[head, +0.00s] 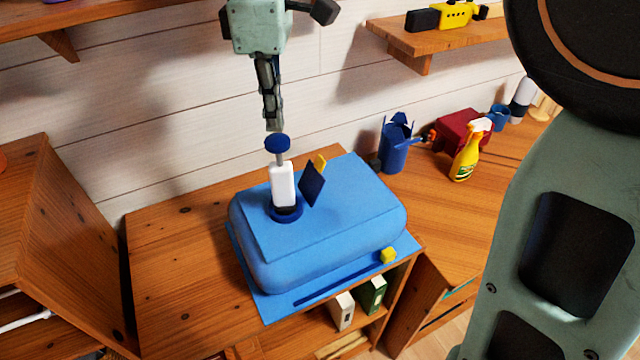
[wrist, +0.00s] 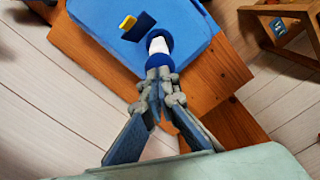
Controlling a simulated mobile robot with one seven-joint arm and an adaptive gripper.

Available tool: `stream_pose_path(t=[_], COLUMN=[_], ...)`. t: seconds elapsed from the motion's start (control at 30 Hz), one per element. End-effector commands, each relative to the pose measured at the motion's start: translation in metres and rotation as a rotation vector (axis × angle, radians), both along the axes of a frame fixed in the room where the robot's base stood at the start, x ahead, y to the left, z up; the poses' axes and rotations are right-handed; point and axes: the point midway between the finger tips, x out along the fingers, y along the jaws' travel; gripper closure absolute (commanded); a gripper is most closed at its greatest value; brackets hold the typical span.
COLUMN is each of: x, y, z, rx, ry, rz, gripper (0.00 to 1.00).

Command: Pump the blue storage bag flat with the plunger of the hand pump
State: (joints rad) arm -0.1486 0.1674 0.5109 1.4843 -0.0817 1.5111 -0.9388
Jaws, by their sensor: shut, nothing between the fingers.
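The blue storage bag (head: 335,215) is puffed up on the wooden desk; it also shows in the wrist view (wrist: 211,50). The hand pump (head: 283,186) stands upright on the bag, with a white body and dark blue base. Its plunger has a dark blue knob (head: 277,143) on a grey rod, and some rod shows above the body. My gripper (head: 274,127) is shut and empty, pointing down right over the knob. In the wrist view, my fingertips (wrist: 157,76) overlap the knob (wrist: 158,61); I cannot tell whether they touch it.
A dark blue flap with a yellow piece (head: 313,184) stands beside the pump. A yellow block (head: 388,255) sits on the bag's front edge. A blue cup (head: 396,148), a yellow spray bottle (head: 467,152) and a red item stand right. A wall shelf (head: 440,38) is above.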

Motion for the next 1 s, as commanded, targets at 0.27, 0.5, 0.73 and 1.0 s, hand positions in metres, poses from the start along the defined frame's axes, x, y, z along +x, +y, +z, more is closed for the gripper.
stream_pose_path(t=[0.27,0.5,0.73,1.0], x=[0.0,0.0,0.0,0.0], y=[0.0,0.0,0.0,0.0], z=[-0.001,-0.012,-0.026,-0.042], rx=[0.0,0.0,0.0,0.0], ry=[0.0,0.001,0.001,0.001], rz=[0.0,0.0,0.0,0.0], gripper=[1.0,1.0,1.0,1.0])
